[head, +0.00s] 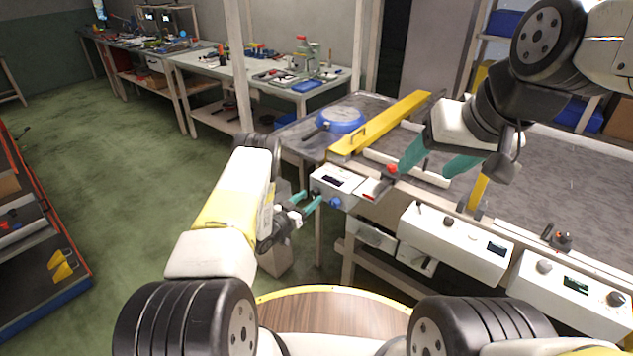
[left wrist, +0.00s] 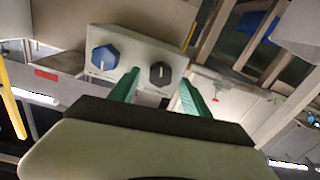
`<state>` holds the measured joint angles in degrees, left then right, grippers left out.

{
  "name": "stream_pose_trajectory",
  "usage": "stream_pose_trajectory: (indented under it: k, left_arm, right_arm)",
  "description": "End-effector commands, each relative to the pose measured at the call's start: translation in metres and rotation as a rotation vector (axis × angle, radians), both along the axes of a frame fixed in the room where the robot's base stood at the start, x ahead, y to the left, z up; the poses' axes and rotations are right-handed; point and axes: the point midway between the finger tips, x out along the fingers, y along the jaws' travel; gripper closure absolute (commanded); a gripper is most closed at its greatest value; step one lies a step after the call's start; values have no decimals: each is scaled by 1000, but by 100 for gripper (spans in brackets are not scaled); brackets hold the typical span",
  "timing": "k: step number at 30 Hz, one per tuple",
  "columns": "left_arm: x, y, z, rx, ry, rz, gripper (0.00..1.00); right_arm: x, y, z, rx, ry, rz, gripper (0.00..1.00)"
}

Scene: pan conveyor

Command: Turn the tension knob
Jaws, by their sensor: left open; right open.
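A small white control box (head: 340,181) is at the left end of the conveyor frame. Its front has a blue knob (left wrist: 105,57) and a black knob (left wrist: 160,74), each with a white pointer line. I cannot read which is the tension knob. The blue knob also shows in the head view (head: 335,202); the black one is hidden there. My left gripper (head: 308,203) is open in front of the box. In the left wrist view, the black knob appears between its green fingertips; contact cannot be told. My right gripper (head: 428,168) is open and empty above the conveyor edge.
A red button (head: 392,169) is beside the box. A yellow bar (head: 385,121) crosses the conveyor, with a blue pan (head: 340,121) behind it. More control boxes (head: 455,241) line the front edge to the right. Open floor (head: 140,180) lies left.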

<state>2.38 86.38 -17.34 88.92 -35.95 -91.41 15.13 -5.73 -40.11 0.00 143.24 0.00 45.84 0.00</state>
Motion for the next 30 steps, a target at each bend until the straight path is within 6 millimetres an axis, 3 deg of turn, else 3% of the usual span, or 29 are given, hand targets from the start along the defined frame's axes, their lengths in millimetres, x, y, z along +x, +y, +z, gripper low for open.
stream_pose_trajectory:
  k: [6,15,17,24,30]
  left_arm:
    - [20,-13,0,1,-1,0,44]
    - [23,-15,0,1,1,1,44]
    - [23,-15,0,1,1,1,52]
    - [23,-14,0,1,1,2,99]
    - [23,-14,0,8,-4,2,100]
  right_arm:
    - [0,0,0,0,0,0,39]
    - [0,0,0,0,0,0,39]
    - [0,0,0,0,0,0,39]
    - [0,0,0,0,0,0,39]
    - [0,0,0,0,0,0,39]
